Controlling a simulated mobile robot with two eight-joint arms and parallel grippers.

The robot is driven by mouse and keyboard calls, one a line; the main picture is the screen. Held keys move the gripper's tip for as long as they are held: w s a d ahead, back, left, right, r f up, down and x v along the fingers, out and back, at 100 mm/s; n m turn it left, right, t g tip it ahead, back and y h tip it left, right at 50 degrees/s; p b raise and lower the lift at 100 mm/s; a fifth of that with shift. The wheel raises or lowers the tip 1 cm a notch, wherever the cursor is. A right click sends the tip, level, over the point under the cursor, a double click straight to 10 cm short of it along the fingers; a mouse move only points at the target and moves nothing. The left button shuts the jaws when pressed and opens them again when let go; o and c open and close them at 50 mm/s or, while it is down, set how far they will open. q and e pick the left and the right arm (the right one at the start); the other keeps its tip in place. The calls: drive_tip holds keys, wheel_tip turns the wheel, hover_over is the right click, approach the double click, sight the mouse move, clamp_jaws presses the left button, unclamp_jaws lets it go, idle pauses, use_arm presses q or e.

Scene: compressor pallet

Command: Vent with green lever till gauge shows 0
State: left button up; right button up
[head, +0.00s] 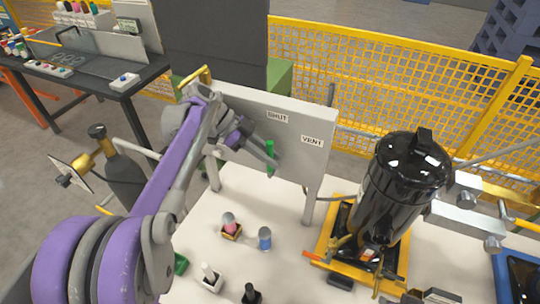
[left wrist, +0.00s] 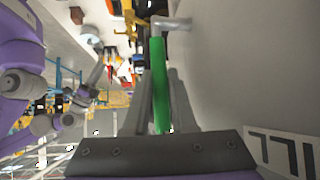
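The green lever (head: 270,155) hangs roughly upright at the front of a pale panel (head: 290,104), below its SHUT label and left of its VENT label. My left gripper (head: 268,156) reaches it from the left. In the left wrist view, the green lever (left wrist: 159,85) runs between the two grey fingers, which lie close along both sides of it. The gripper looks shut on it, though the contact is partly hidden. No readable gauge face shows. My right gripper is not clearly seen.
A black tank (head: 400,190) stands on a yellow base right of the panel. Small coloured knobs (head: 265,238) stand on the white top in front. A yellow mesh fence (head: 400,80) runs behind. A dark bottle with brass fittings (head: 120,175) stands at left, beside a workbench (head: 85,75).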

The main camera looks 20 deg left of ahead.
sight(270, 143)
use_arm(q)
drive_tip(key=o, duration=0.4)
wheel_tip(270, 143, up, 10)
drive_tip(key=shift+p, duration=0.4)
drive_tip(key=shift+s+f, duration=0.1)
idle(0.4)
